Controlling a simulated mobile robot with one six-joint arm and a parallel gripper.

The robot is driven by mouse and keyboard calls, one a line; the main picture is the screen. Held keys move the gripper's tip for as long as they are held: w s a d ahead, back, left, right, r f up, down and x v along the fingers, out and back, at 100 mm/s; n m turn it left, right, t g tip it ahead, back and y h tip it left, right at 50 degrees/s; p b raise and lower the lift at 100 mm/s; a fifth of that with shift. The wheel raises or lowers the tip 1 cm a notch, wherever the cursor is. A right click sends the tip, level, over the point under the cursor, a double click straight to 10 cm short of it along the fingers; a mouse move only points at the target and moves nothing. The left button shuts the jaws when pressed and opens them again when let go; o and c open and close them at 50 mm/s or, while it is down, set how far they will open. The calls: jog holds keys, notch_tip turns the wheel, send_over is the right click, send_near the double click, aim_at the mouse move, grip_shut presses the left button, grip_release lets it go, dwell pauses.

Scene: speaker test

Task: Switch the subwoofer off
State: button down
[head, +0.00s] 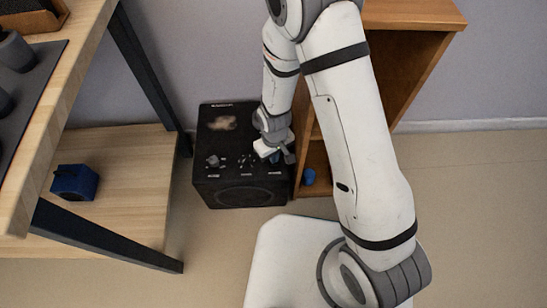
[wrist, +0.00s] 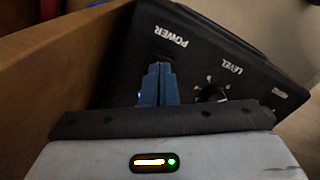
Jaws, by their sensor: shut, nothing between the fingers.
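The subwoofer (head: 222,180) is a black box on the floor between the wooden table and the wooden shelf. In the wrist view its dark panel (wrist: 215,62) carries the labels POWER and LEVEL, upside down. A round level knob (wrist: 211,93) with tick marks sits right of my fingers. My gripper (wrist: 159,68) has blue fingers that are shut, with nothing between them. Its tips are at the panel just below the POWER label and hide most of the power switch. I cannot tell whether the tips touch it or which way it is set. In the head view my gripper (head: 287,157) is over the subwoofer's right side.
A wooden shelf (head: 415,15) stands close on the subwoofer's right, with a small blue object (head: 309,177) inside. A wooden table (head: 75,70) with dark metal legs is at the left. A dark blue box (head: 75,182) lies on its lower board. Floor in front is clear.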

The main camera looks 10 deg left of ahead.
jog(key=shift+f+b, duration=0.55)
jog(key=shift+f, duration=0.25)
jog(key=shift+r, duration=0.1)
jog(key=shift+r+p, duration=2.7)
jog(key=shift+r, duration=0.8)
